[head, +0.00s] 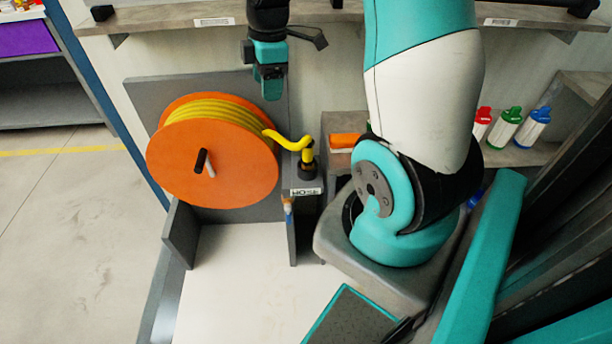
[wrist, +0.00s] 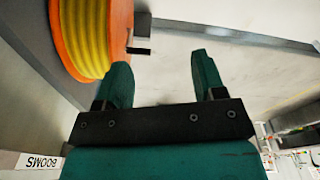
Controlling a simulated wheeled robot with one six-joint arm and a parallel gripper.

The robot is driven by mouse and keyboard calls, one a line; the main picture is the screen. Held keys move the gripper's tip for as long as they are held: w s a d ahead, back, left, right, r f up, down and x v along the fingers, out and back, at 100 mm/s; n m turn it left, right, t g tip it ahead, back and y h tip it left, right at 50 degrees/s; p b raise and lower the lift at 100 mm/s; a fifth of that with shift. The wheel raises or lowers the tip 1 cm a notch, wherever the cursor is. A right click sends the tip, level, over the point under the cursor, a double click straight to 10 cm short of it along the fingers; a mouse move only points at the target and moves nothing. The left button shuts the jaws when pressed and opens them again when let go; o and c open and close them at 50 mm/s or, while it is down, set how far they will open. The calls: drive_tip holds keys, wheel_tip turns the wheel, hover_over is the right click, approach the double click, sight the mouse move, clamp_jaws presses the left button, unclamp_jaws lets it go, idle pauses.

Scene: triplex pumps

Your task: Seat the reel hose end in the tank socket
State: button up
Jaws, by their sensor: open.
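The orange reel (head: 213,150) stands against a grey back panel and carries a wound yellow hose (head: 213,108). The hose's free end (head: 307,153) leaves the reel to the right and stands upright in a dark holder (head: 306,175) with a HOSE label. My gripper (head: 271,92) hangs above the reel's upper right, apart from the hose end. In the wrist view my gripper (wrist: 160,75) has its two fingers spread with nothing between them. The reel (wrist: 92,40) shows at the upper left there. I cannot make out the tank socket in either view.
A wall shelf (head: 330,13) runs above the reel. Several coloured bottles (head: 505,127) stand on a lower shelf at the right. An orange item (head: 345,140) lies right of the hose holder. A pale surface (head: 240,280) in front of the reel is clear.

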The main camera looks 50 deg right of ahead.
drive_tip(key=n+b, duration=0.2)
hover_over(308, 141)
wheel_tip(308, 141, down, 9)
drive_tip(key=shift+g+h, duration=0.4)
drive_tip(key=f, duration=0.3)
drive_tip(key=f+b, duration=0.1)
drive_tip(key=f, duration=0.6)
drive_tip(key=shift+s+d+f, duration=0.1)
drive_tip(key=shift+d, duration=0.15)
drive_tip(key=f, duration=0.4)
drive_tip(key=f+b, duration=0.1)
drive_tip(key=f, duration=0.1)
drive_tip(key=shift+a+f, duration=0.2)
drive_tip(key=shift+a, duration=0.05)
drive_tip(key=shift+w, duration=0.2)
clamp_jaws()
